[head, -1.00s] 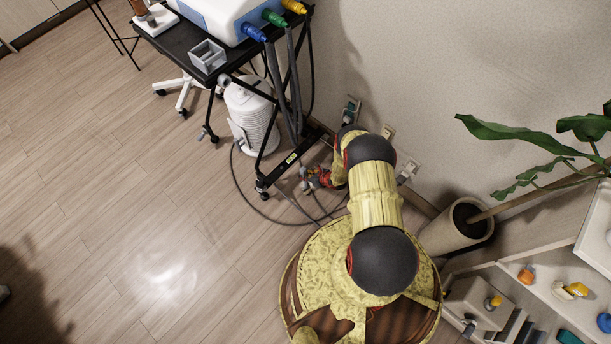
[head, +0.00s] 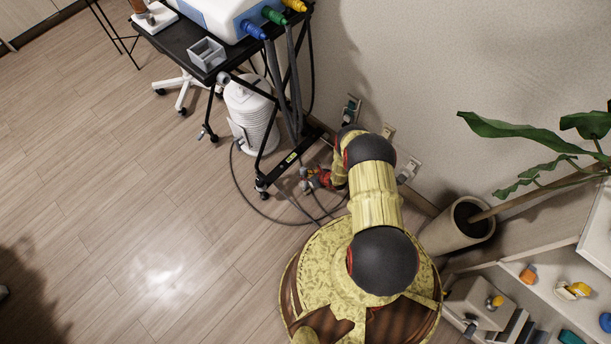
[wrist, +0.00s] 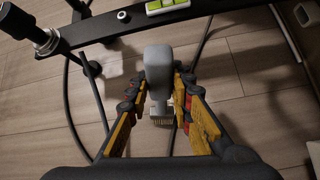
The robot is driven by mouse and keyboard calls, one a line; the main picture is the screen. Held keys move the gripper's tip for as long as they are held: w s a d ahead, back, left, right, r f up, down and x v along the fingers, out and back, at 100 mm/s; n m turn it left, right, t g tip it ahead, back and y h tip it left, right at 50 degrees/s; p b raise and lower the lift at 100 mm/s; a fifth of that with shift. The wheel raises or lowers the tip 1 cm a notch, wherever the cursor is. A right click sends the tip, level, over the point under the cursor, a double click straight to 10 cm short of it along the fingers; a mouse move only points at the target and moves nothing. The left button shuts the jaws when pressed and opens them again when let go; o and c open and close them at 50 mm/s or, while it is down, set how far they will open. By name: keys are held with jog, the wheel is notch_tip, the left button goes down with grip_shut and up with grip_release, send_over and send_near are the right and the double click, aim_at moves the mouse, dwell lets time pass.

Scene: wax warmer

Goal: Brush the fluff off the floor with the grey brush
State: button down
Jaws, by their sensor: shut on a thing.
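The grey brush (wrist: 158,68) is in my gripper (wrist: 160,100) in the wrist view. Its rounded grey body points away from me and its pale bristles (wrist: 160,121) show between the fingers, low over the wood floor. My gripper is shut on it. I cannot tell whether the bristles touch the floor.
The cart's black lower bar (wrist: 120,30) crosses just beyond the brush. Dark cables (wrist: 205,45) lie on the floor on both sides. A white canister (head: 250,115) stands under the cart, and a plant pot (head: 458,225) by the wall. The floor at left is open.

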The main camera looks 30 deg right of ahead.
jog(key=shift+w+d+b, duration=0.25)
jog(key=shift+d+b, duration=0.1)
jog(key=shift+d, duration=0.65)
jog(key=shift+w+d+b, duration=0.2)
jog(key=shift+d+b, duration=0.1)
jog(key=shift+d, duration=0.85)
jog(key=d, duration=0.2)
jog(key=w+d, duration=0.1)
jog(key=shift+d, duration=0.4)
jog(key=shift+s+a+p, duration=0.25)
jog(key=shift+a+p, duration=0.1)
jog(key=shift+a, duration=0.7)
jog(key=shift+s+a+p, duration=0.25)
jog(key=shift+a+p, duration=0.1)
jog(key=shift+a, duration=0.75)
